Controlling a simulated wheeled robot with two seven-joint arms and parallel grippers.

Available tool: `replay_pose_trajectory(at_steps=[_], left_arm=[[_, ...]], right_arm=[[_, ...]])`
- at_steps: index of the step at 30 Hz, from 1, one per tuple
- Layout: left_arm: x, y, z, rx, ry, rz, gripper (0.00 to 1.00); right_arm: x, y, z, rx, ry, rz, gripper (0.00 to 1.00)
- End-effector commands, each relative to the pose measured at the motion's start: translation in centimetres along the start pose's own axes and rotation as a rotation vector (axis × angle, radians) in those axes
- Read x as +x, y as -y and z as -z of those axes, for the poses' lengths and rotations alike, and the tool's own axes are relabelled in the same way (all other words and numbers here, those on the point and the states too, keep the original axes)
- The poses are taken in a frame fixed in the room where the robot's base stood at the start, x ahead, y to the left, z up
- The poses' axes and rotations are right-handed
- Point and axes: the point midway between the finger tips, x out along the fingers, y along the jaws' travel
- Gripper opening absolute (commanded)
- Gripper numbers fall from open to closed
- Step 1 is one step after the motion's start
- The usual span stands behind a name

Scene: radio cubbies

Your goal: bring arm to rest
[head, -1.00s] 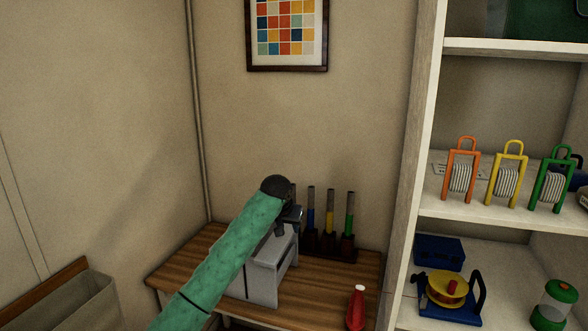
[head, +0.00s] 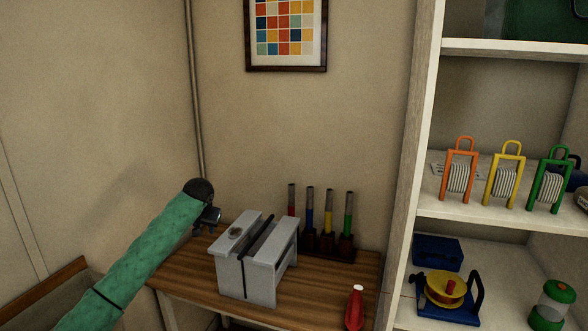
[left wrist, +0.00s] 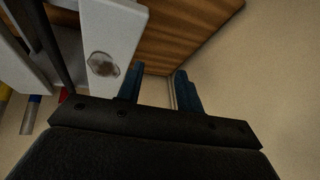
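My left arm in its green sleeve reaches in from the lower left of the head view. Its gripper (head: 208,218) is left of the grey slotted block (head: 262,285) on the wooden table, and looks apart from it. In the left wrist view the two blue fingers of my left gripper (left wrist: 158,88) stand apart with nothing between them. The grey block's top (left wrist: 112,50) with a dark round spot shows beside them. My right arm and gripper are not in view.
On the wooden table (head: 185,272), a dark rack (head: 345,248) holds several coloured rods behind the block, and a red bottle (head: 355,308) stands at front right. A white shelf unit (head: 480,213) with coloured reels stands at right. A bin edge (head: 45,290) is at lower left.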

Motion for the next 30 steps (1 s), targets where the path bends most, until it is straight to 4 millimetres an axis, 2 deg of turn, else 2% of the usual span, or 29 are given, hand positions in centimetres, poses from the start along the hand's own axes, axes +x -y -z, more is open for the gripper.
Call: replay_pose_trajectory(at_steps=[1,3,10,12,20,23,30], left_arm=[[0.1,1.9,-0.3,-0.008,0.004,0.021,0.36],[0.3,4.1,-0.8,-0.017,0.009,0.045,0.36],[0.5,10.4,-2.2,-0.044,0.025,0.113,0.36],[1.8,9.3,-3.6,-0.032,0.033,0.104,0.36],[5.9,7.9,-8.6,0.0,0.059,0.098,0.36],[7.9,7.3,-11.3,0.015,0.072,0.095,0.36],[13.1,5.3,-20.1,0.065,0.112,0.087,0.36]], right_arm=[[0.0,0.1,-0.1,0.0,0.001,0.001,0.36],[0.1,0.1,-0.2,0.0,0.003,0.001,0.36],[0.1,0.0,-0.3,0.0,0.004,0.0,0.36],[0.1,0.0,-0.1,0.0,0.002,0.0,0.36],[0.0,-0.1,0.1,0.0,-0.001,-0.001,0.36],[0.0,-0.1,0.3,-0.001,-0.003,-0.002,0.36],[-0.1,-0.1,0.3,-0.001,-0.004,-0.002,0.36]])
